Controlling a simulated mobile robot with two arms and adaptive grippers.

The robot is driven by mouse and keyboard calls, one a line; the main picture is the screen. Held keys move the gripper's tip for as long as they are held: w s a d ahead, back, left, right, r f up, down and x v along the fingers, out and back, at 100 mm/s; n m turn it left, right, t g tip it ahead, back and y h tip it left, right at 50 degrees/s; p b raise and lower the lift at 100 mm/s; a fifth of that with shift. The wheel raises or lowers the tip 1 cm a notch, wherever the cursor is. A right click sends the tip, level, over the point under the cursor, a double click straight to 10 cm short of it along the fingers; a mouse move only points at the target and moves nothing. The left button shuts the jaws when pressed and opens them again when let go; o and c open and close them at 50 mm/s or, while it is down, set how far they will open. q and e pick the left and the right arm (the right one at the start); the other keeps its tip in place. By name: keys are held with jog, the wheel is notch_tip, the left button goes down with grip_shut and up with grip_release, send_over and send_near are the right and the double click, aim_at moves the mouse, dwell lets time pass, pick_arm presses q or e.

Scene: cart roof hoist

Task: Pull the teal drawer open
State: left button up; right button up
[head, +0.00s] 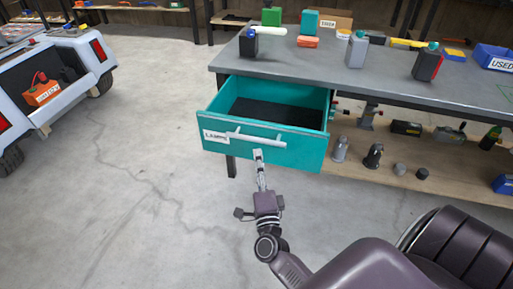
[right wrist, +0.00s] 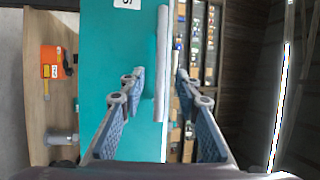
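The teal drawer (head: 305,145) is pulled well out from under the grey workbench, and its dark inside looks empty. A pale bar handle (head: 255,140) runs across its front, with a white label (head: 215,137) at the left. My right gripper (head: 258,156) is at the drawer front, just below the handle in the head view. In the right wrist view, its two fingers (right wrist: 160,80) are apart on either side of the handle (right wrist: 162,45), with a visible gap on each side. The teal front (right wrist: 105,60) lies beyond. My left gripper is not in view.
The workbench top (head: 330,65) holds several tools and bins, including a blue bin (head: 493,57) at the right. A lower wooden shelf (head: 440,168) carries bottles and tools. A white cart (head: 60,65) stands at the left. The concrete floor (head: 140,190) between is clear.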

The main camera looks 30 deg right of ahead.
jog(key=shift+v, duration=1.7)
